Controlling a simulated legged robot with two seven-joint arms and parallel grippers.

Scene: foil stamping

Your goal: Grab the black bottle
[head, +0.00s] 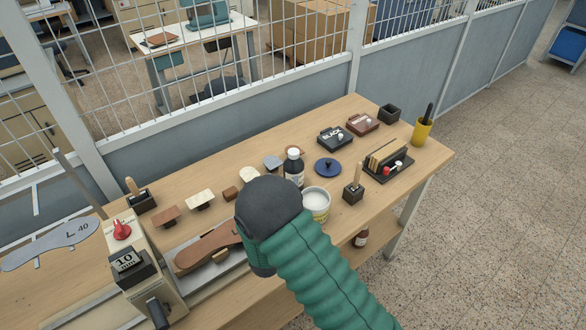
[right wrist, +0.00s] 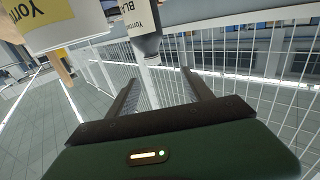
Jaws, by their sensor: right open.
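The black bottle (head: 295,171) stands upright on the wooden table, with a dark body, a pale label and a white cap. It is just beyond my right gripper (head: 262,225), whose dark housing shows in the head view while its fingers are hidden. In the right wrist view the bottle (right wrist: 140,22) appears upside down at the top, its label partly readable. The open, empty fingers of my right gripper (right wrist: 161,88) point toward it, with the bottle slightly left of their middle. My left gripper is not in view.
A white and yellow tub (head: 316,204) stands close to the right of the bottle, also large in the wrist view (right wrist: 60,25). A blue round lid (head: 328,167), a black box (head: 335,138) and a stamp block (head: 353,191) lie further right. A mesh fence (head: 220,60) runs behind the table.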

